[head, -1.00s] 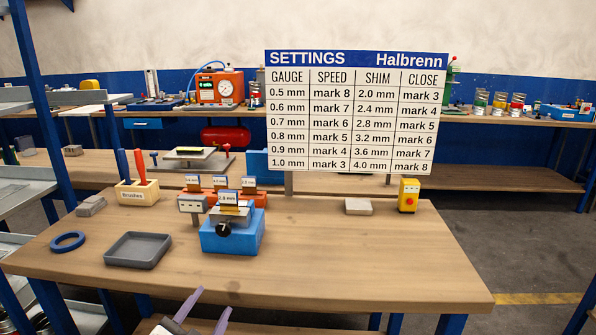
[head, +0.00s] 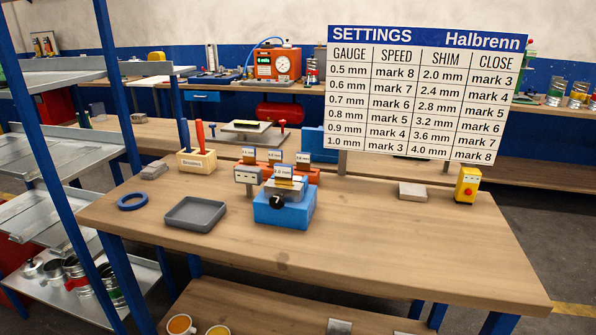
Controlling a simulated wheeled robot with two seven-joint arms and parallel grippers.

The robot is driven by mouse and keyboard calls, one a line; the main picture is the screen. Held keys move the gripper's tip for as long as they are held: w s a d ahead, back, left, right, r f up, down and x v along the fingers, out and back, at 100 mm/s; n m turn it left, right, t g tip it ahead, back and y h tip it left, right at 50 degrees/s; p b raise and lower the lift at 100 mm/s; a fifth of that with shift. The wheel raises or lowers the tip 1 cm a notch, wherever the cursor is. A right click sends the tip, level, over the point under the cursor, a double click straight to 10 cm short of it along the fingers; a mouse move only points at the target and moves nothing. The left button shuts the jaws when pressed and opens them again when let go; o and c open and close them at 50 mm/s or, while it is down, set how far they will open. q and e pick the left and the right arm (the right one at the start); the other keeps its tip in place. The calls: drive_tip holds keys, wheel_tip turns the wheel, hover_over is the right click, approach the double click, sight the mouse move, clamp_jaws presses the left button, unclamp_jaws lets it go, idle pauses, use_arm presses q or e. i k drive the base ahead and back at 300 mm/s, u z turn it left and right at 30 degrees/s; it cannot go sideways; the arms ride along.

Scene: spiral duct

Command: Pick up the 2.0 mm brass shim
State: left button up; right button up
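Several small labelled tags stand with brass-coloured pieces at the back of the near bench. Three are on an orange rack (head: 306,175), with tags at the left (head: 249,153), middle (head: 275,155) and right (head: 303,157). Another tag (head: 283,171) stands above a brass-coloured piece (head: 285,181) on top of a blue device (head: 284,212) with a black knob. The tag print is too small to read surely, so I cannot tell which shim is 2.0 mm. Neither of my grippers is in view.
A settings board (head: 424,95) stands behind the bench (head: 390,235). Blue shelving posts rise at left. The bench's front right is clear.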

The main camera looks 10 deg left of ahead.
sight(283, 173)
drive_tip(key=u, duration=2.3)
drive_tip(key=i, duration=2.2)
drive_tip(key=z, duration=2.15)
